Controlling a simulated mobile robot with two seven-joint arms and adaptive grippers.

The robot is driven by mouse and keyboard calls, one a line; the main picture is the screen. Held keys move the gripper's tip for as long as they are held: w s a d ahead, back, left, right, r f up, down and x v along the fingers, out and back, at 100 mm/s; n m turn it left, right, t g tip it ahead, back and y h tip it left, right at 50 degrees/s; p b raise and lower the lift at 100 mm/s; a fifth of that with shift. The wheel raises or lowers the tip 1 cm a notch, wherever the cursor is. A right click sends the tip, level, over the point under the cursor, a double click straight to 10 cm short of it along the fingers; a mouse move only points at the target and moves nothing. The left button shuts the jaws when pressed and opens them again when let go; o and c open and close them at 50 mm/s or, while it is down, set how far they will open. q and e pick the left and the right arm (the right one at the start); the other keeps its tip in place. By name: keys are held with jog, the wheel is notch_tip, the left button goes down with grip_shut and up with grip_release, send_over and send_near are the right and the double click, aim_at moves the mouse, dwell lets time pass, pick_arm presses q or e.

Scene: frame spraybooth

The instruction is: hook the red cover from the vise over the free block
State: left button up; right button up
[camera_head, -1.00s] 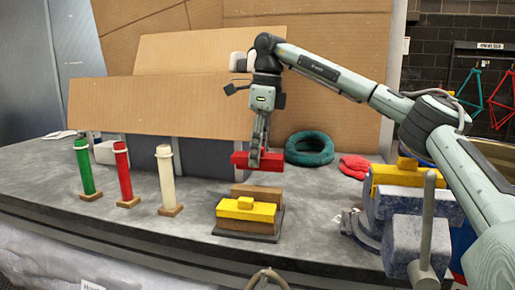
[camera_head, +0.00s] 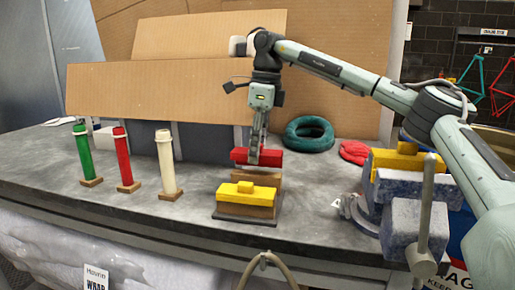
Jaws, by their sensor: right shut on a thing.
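My right gripper (camera_head: 257,153) is shut on the red cover (camera_head: 272,157) and holds it level over the rear wooden block (camera_head: 267,181). This free block stands behind the block with the yellow cover (camera_head: 246,195), both on a dark base plate (camera_head: 228,216). The red cover's lower edge looks very close to the free block's top; I cannot tell if they touch. The vise (camera_head: 400,225) at the right has a yellow piece (camera_head: 402,162) at its top. My left gripper is not in view.
Green (camera_head: 83,157), red (camera_head: 122,158) and cream (camera_head: 165,162) posts stand on the left of the grey bench. A teal ring (camera_head: 308,134) and a red crumpled item (camera_head: 354,152) lie at the back right. Cardboard panels (camera_head: 160,95) close off the rear.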

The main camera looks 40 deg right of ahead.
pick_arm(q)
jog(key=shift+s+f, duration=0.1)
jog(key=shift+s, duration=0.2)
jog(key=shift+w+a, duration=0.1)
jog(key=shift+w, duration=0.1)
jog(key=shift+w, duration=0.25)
pick_arm(e)
jog(key=shift+f, duration=0.1)
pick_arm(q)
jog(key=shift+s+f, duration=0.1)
pick_arm(e)
jog(key=shift+f, duration=0.35)
pick_arm(q)
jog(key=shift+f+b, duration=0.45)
jog(key=shift+b, duration=0.15)
pick_arm(e)
jog(key=shift+a+f, duration=0.1)
jog(key=shift+f, duration=0.7)
